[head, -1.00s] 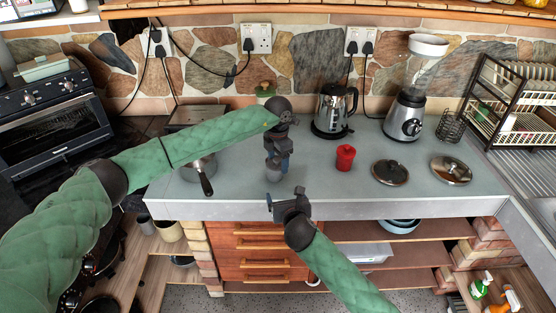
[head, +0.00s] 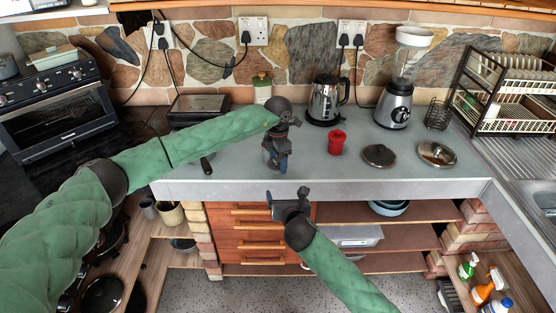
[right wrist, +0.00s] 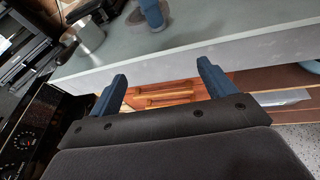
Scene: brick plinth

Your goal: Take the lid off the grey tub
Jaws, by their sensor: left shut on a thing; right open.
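The grey tub (head: 267,157) stands on the grey counter, small and mostly covered by my left gripper (head: 281,163). My left gripper reaches down over the counter and is shut on the tub, as far as I can see. The lid cannot be made out behind the fingers. The right wrist view shows the lower part of the tub (right wrist: 156,20) on the counter, at the top edge. My right gripper (head: 289,192) is open and empty in front of the counter's front edge, below and apart from the tub. Its two blue fingers (right wrist: 160,85) stand wide apart.
A red canister (head: 337,143) stands right of the tub, then two round lids, dark (head: 379,156) and glassy (head: 437,154). A kettle (head: 327,100) and blender (head: 397,105) stand behind. The counter edge (head: 400,192) is near my right gripper.

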